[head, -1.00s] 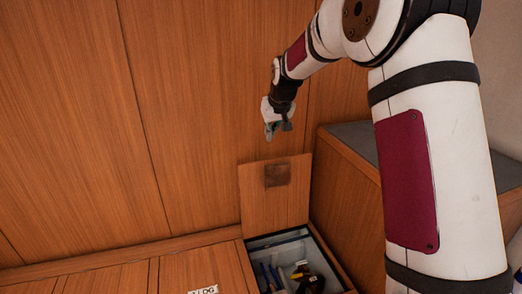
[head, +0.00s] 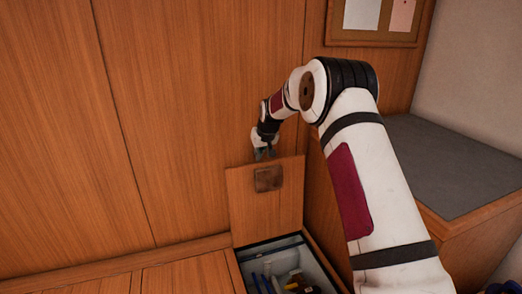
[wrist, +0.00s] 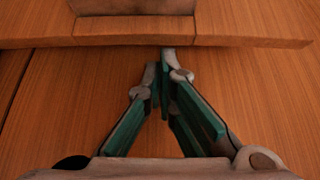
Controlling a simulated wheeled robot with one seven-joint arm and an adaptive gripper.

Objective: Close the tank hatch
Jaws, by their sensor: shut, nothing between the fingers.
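The tank hatch lid (head: 245,205) is a wooden panel with a dark brown square plate (head: 268,179). It stands raised at the back of an open compartment (head: 285,265) in the wooden bench, close to the panelled wall. My gripper (head: 264,155) is shut and empty at the lid's top edge, pointing down. In the wrist view, the fingertips (wrist: 166,58) meet at the near side of the lid's edge (wrist: 130,38), with the plate (wrist: 135,5) beyond it. I cannot tell whether they touch the lid.
Several small tools (head: 290,282) lie inside the compartment. A wooden cabinet with a grey top (head: 450,165) stands to the right of the hatch. A pinboard (head: 375,25) hangs on the wall at upper right. The bench top (head: 190,276) left of the hatch is clear.

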